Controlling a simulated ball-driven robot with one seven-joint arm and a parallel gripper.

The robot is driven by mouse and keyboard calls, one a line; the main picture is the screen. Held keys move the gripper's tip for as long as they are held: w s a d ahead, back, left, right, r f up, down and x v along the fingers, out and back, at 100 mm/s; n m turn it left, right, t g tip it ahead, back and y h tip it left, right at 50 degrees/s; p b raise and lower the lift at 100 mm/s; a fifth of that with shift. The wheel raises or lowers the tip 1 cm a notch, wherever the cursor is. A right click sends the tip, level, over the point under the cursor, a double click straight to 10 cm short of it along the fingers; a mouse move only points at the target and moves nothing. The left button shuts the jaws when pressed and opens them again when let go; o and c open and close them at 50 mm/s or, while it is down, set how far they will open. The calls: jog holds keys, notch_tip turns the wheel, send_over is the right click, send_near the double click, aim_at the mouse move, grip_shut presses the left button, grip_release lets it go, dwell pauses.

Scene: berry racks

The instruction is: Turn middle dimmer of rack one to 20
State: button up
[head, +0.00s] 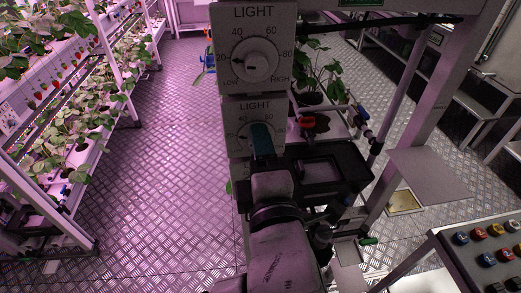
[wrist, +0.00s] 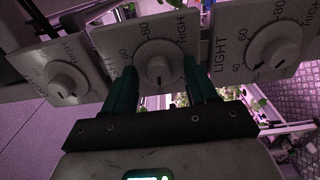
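The middle dimmer (wrist: 160,69) is a white plate with a round white knob, centred in the wrist view. My gripper (wrist: 159,76) has two green fingers on either side of this knob. They look open, with gaps beside the knob's cap. In the wrist view a dark mark on the knob points towards the bottom of the picture. The 60, 80 and HIGH show; the lower numbers are hidden.
The top LIGHT dimmer (head: 250,60) points near 20. Other dimmers flank the middle one at left (wrist: 66,82) and right (wrist: 272,50) in the wrist view. A potted plant (head: 315,75) stands behind the post. A button panel (head: 490,250) is at lower right.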

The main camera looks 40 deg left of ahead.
jog(key=b+v, duration=0.2)
jog(key=v, duration=0.9)
jog(key=shift+b, duration=0.4)
jog(key=shift+a, duration=0.1)
jog(key=w+d+f+m+g+h, duration=0.1)
jog(key=w+d+f+m+h, duration=0.2)
jog(key=d+f+m+h, duration=0.55)
jog(key=w+d+f+m+g+h, duration=0.1)
jog(key=w+d+f+m, duration=0.3)
jog(key=d+f, duration=0.8)
jog(key=s+d+f+m+g+h, duration=0.2)
jog(key=s+d+f+m+g, duration=0.2)
jog(key=s+d+f+m, duration=0.4)
jog(key=s+d+f+m+g+h, duration=0.3)
jog(key=s+d+f+m, duration=0.5)
jog(key=d, duration=0.6)
jog(key=shift+s+f+g, duration=0.2)
jog(key=shift+s+g, duration=0.5)
jog(key=shift+s, duration=0.2)
